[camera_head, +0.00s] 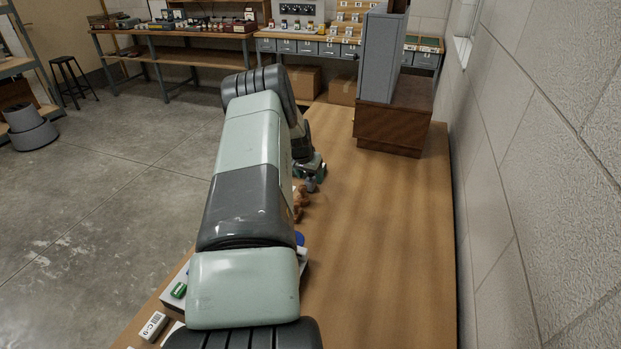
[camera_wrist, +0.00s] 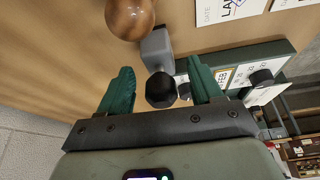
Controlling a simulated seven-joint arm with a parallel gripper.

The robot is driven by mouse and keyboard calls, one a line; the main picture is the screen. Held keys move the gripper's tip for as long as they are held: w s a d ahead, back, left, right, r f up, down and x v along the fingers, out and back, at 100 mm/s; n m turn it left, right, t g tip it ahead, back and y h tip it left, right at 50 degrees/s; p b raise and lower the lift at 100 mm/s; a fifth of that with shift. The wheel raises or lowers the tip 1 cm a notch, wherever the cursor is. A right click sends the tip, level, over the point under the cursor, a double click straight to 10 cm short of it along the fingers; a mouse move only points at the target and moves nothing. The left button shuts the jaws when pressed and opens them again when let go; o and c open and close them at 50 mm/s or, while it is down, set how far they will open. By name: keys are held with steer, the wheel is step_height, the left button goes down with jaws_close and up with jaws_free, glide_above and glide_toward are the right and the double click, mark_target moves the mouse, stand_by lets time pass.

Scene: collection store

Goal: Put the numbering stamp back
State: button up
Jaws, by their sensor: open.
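My gripper (camera_wrist: 161,70) is open, with its two green fingers spread apart in the wrist view. A black rounded knob (camera_wrist: 160,90) shows between the fingers, apart from both; it looks like the handle of the numbering stamp. A small bright metal part (camera_wrist: 182,86) shows beside it, close to the right finger. The stamp's lower body is mostly hidden. In the head view my gripper (camera_head: 313,170) is low over the wooden table, partly hidden behind my arm.
A grey block (camera_wrist: 157,50) and a round wooden knob (camera_wrist: 130,18) are just beyond the fingers. In the head view, a brown wooden box (camera_head: 392,130) stands at the table's far end. The table's right side is clear.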

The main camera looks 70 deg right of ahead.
steer(key=v, duration=1)
steer(key=shift+r, duration=0.1)
steer(key=o, duration=0.4)
steer(key=shift+w+a+r, duration=0.1)
steer(key=shift+a+r, duration=0.05)
steer(key=shift+a, duration=0.1)
steer(key=shift+o, duration=1.3)
steer(key=w+a+r+m+y, duration=0.2)
steer(key=w+a+r+m, duration=0.2)
steer(key=a+m, duration=0.5)
steer(key=shift+a+r+y, duration=0.3)
steer(key=shift+r, duration=0.65)
steer(key=w+a+r+m+y, duration=0.2)
steer(key=a+r+m, duration=0.2)
steer(key=a+m, duration=0.4)
step_height(320, 180, down, 10)
steer(key=shift+w+a+r+t, duration=0.2)
steer(key=shift+w+t, duration=0.05)
steer(key=shift+t, duration=0.05)
